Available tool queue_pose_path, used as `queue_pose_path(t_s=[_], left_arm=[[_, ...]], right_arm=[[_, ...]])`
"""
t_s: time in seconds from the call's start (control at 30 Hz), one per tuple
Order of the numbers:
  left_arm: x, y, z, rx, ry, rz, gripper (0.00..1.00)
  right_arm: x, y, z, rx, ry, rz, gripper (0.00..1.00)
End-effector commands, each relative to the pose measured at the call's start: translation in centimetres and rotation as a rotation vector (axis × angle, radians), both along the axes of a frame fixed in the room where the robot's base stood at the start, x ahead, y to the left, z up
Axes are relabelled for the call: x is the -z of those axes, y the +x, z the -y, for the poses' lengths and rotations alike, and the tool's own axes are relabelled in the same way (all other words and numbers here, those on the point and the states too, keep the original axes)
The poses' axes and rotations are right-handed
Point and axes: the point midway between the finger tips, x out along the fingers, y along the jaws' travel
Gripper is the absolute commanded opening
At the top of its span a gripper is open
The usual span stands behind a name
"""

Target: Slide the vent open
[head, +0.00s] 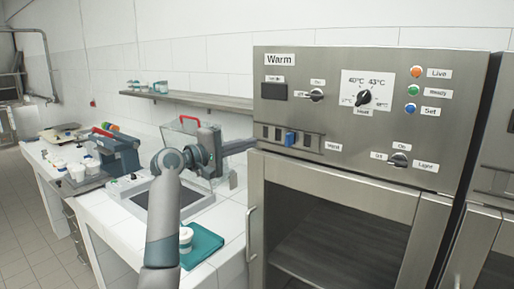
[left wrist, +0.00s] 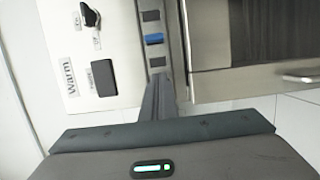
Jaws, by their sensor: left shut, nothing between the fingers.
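The vent slider is a blue knob (head: 290,138) on a strip of dark slots in the steel front of the warming cabinet, beside the "Vent" label (head: 333,146). Dark slots show on both sides of it. The blue knob also shows in the left wrist view (left wrist: 154,39), above the fingertips. My left gripper (head: 252,144) is shut and empty. Its fingers reach right toward the left end of the slot strip, and in the left wrist view the fingertips (left wrist: 161,78) appear just short of the knob. I cannot tell whether they touch the panel. My right gripper is not in view.
Below is a glass door with a vertical handle (head: 252,233). A white counter on the left holds a teal tray (head: 205,246) with a cup, and other equipment.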

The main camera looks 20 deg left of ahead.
Motion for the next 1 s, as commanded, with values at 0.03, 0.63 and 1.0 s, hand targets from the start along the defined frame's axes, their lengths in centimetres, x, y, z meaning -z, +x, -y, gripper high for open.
queue_pose_path(t_s=[0.03, 0.63, 1.0], left_arm=[[0.3, -0.7, -0.5, -0.001, 0.002, 0.003, 0.0], [0.0, -2.8, -1.8, 0.001, 0.0, 0.0, 0.0], [1.8, -2.9, -1.5, -0.005, 0.03, -0.012, 0.0]], right_arm=[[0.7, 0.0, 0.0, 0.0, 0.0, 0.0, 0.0], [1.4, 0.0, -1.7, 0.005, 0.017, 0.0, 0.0], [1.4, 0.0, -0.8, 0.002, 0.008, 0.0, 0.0]])
